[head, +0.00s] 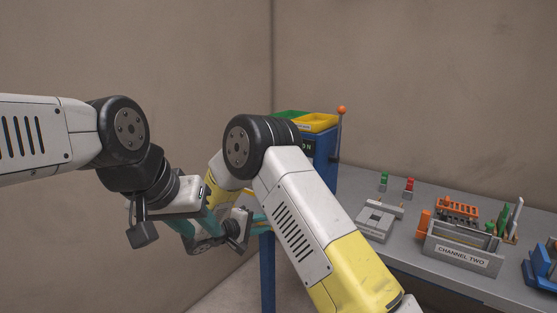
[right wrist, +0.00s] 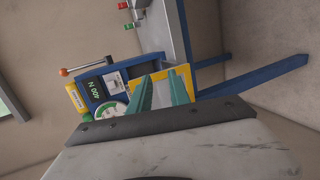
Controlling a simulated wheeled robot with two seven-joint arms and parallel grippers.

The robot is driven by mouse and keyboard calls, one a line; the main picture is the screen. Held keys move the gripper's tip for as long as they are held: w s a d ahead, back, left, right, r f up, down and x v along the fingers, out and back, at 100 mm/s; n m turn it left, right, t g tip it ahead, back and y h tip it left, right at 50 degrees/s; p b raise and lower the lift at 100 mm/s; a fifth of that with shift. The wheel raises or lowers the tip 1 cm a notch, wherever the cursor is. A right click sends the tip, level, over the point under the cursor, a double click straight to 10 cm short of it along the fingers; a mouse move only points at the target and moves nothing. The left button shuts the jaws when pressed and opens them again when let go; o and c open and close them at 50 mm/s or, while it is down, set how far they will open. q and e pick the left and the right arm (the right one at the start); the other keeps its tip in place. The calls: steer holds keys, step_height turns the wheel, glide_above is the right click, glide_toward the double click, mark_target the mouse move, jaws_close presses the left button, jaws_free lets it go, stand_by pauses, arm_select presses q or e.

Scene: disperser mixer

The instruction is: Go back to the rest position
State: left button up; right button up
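My left arm comes in from the left in the head view. My left gripper (head: 198,228) points down and to the right, its teal fingers apart with nothing seen between them. My right arm, white and yellow, bends at a black elbow and folds back to the left. My right gripper (head: 258,228) is partly hidden behind its own wrist parts and lies close to the left one in the picture. In the right wrist view the two teal fingers of the right gripper (right wrist: 160,93) are apart and empty.
A grey bench (head: 420,250) at right holds a grey rack (head: 462,256), a grey fixture (head: 376,222) and coloured parts. Bare walls are at left.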

steer(key=s+d+r+m+g+y, duration=0.2)
steer(key=s+d+r+m+g, duration=0.15)
steer(key=s+d+r, duration=0.45)
steer(key=s+d+r+m+g+y, duration=0.15)
steer(key=s+d+r+g, duration=0.35)
steer(key=d, duration=0.5)
steer(key=s+r+m+t+y, duration=0.2)
steer(key=s+r+y, duration=0.2)
steer(key=s, duration=0.5)
steer(key=s+r+m+t+y, duration=0.2)
steer(key=s+r+y, duration=0.1)
steer(key=s, duration=0.6)
steer(key=shift+s+d+r+y, duration=0.2)
steer(key=shift+d+r+y, duration=0.2)
steer(key=shift+y, duration=0.45)
